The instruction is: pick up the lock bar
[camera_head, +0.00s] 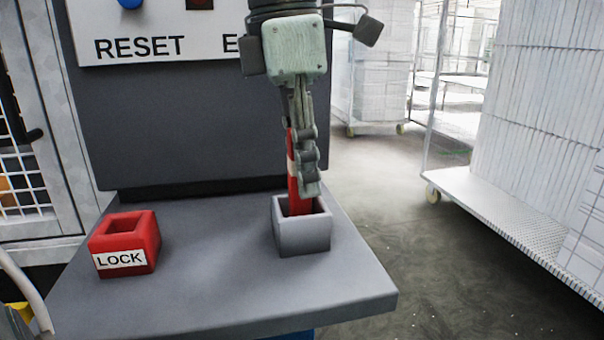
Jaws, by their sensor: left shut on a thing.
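The lock bar (292,172) is red with a pale band. It stands upright, with its lower end inside the grey square holder (303,239) on the shelf. My left gripper (305,181) comes down from above and is shut on the bar; its fingers hide much of the bar's right side and top. The bar's bottom end is hidden by the holder walls. A red square holder labelled LOCK (126,244) stands at the left of the shelf, and I see no bar in it. My right gripper is not in view.
The grey shelf (215,300) is clear between the two holders. Behind it rises a dark panel with a white RESET sign (140,47). A mesh fence (25,190) is at the left. A loaded white cart (520,220) stands right, across open floor.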

